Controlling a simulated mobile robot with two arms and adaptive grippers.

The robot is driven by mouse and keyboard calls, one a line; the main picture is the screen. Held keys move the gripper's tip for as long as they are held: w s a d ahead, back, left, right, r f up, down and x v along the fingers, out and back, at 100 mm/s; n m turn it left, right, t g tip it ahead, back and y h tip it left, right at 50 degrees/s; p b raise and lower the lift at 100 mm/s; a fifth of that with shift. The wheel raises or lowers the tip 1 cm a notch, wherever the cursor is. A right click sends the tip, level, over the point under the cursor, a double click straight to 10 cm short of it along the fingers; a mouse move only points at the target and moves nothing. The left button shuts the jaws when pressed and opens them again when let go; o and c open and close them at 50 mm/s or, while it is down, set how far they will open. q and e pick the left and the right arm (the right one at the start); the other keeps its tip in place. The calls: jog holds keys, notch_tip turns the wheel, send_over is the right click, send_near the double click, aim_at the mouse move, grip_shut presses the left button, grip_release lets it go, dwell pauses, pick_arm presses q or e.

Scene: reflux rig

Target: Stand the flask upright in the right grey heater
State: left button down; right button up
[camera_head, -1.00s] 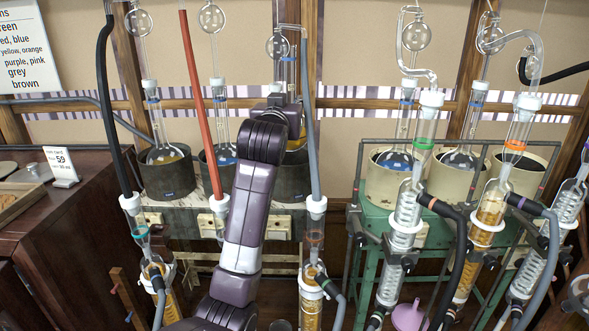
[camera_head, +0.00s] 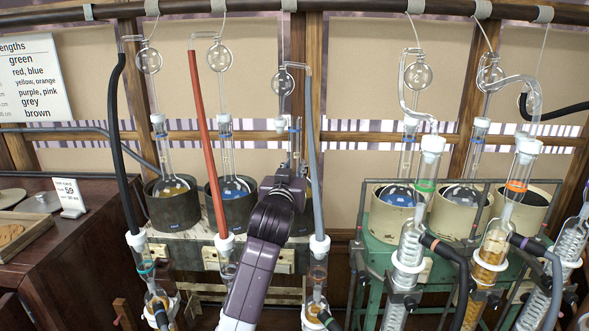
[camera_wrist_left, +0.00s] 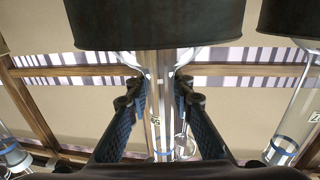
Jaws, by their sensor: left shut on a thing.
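The flask's clear neck with a blue band (camera_head: 295,138) stands upright at the right grey heater (camera_head: 303,222). My left gripper (camera_head: 289,172) is shut on the neck. My arm hides most of the heater and the flask's body. In the left wrist view, which is upside down, the fingers (camera_wrist_left: 160,95) close on the clear neck (camera_wrist_left: 157,125) from both sides. The flask's shoulder shows just at the rim of the dark heater (camera_wrist_left: 157,22), and the rest is hidden inside. I cannot tell whether it touches the bottom. My right gripper is not in view.
Two more grey heaters (camera_head: 173,208) (camera_head: 238,205) hold flasks to the left. A grey hose (camera_head: 313,150) runs close right of the held flask, and a red tube (camera_head: 207,140) stands left. Cream heaters (camera_head: 398,210) and glass condensers (camera_head: 408,255) crowd the right.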

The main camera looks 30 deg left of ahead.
pick_arm(q)
jog(key=shift+f, duration=0.5)
jog(key=shift+f, duration=0.2)
jog(key=c, duration=1.7)
grip_release()
jog(key=shift+s, duration=0.1)
